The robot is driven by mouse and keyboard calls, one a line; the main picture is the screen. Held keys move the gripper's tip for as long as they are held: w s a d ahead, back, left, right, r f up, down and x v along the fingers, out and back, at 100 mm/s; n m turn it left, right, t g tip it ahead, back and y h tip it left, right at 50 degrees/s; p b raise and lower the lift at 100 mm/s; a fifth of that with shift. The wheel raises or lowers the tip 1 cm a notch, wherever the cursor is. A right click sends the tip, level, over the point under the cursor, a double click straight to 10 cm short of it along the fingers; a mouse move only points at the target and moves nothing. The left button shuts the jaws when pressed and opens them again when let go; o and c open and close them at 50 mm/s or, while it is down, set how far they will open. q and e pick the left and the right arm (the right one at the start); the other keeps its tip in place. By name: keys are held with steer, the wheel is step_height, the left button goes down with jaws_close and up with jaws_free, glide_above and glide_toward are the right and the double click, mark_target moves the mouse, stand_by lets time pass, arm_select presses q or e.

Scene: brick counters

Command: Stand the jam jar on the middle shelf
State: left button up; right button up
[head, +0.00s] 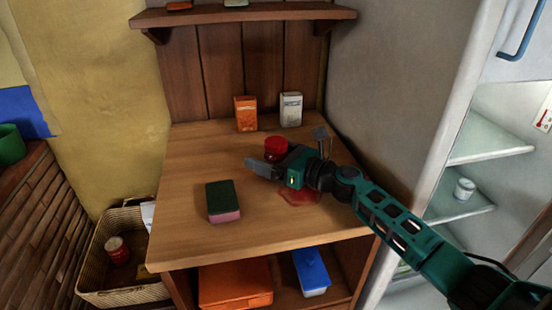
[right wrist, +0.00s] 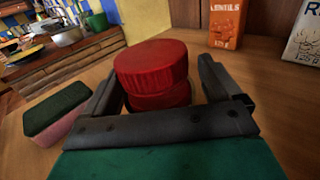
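The jam jar, a red-lidded jar (head: 275,147), stands upright on the wooden counter. In the right wrist view the jar (right wrist: 152,72) sits between my right gripper's two dark fingers. My right gripper (head: 270,160) is open around it, with a visible gap to the right finger; I cannot tell whether the left finger touches. The jar's lower part is hidden by the gripper. Pale shelves show in the open fridge at right: an upper one (head: 484,142) and one below it (head: 445,209) bearing a small white-lidded jar (head: 464,189). My left gripper is not in view.
A green-and-pink sponge (head: 224,202) lies left of my gripper. An orange carton (head: 246,113) and a white carton (head: 291,109) stand behind the jar. A red patch (head: 299,198) lies on the counter (head: 190,160). A basket (head: 125,296) stands at lower left.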

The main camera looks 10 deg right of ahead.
steer(key=c, duration=1.4)
